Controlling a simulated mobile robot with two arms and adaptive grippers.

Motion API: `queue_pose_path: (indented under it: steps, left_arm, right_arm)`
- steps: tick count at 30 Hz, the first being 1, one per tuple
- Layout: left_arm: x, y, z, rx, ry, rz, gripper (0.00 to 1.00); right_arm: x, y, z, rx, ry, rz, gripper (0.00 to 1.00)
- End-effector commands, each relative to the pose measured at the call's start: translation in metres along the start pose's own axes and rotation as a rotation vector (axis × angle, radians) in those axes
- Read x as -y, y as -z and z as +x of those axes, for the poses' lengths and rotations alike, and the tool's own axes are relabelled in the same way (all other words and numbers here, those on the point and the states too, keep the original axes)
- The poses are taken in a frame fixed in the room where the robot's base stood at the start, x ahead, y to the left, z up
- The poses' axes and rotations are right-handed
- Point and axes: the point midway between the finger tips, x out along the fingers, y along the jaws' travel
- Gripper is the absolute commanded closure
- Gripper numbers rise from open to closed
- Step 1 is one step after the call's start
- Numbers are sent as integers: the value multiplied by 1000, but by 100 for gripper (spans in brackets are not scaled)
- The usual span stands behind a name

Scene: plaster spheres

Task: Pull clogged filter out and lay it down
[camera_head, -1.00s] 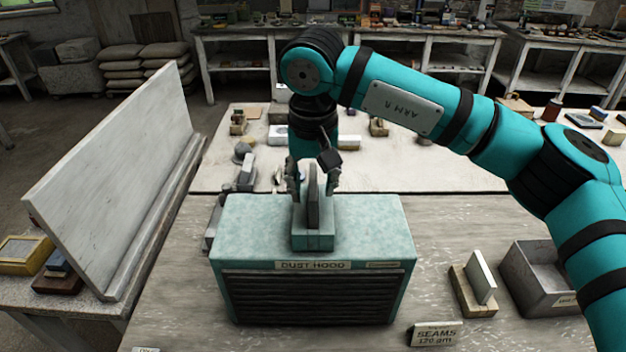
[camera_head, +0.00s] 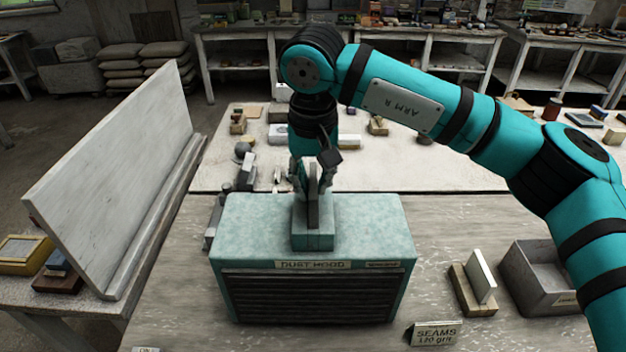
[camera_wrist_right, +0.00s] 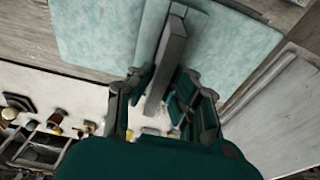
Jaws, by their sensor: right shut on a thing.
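The dust hood (camera_head: 240,230) is a teal box with a dark slatted front and a label. A small teal slot block (camera_head: 313,240) stands on its top. The filter (camera_head: 313,208), a dark grey upright slab, stands in this block. My right gripper (camera_head: 316,180) is above the hood, its fingers closed on the filter's upper part. In the right wrist view the filter (camera_wrist_right: 168,62) runs between the fingers towards the teal block, where its lower end is hidden. My left gripper is not in view.
A grey open bin (camera_head: 540,280) and a wooden holder with a white slab (camera_head: 482,278) stand at the right. A large pale board (camera_head: 115,190) leans up at the left. Small blocks lie behind the hood.

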Motion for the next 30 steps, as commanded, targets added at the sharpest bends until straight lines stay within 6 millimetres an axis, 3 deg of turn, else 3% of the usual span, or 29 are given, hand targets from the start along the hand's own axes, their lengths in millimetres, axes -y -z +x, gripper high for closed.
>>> queue_pose_path:
  steps: [30]
  left_arm:
    - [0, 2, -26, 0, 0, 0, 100]
  right_arm:
    - [0, 6, -41, 0, 1, 0, 100]
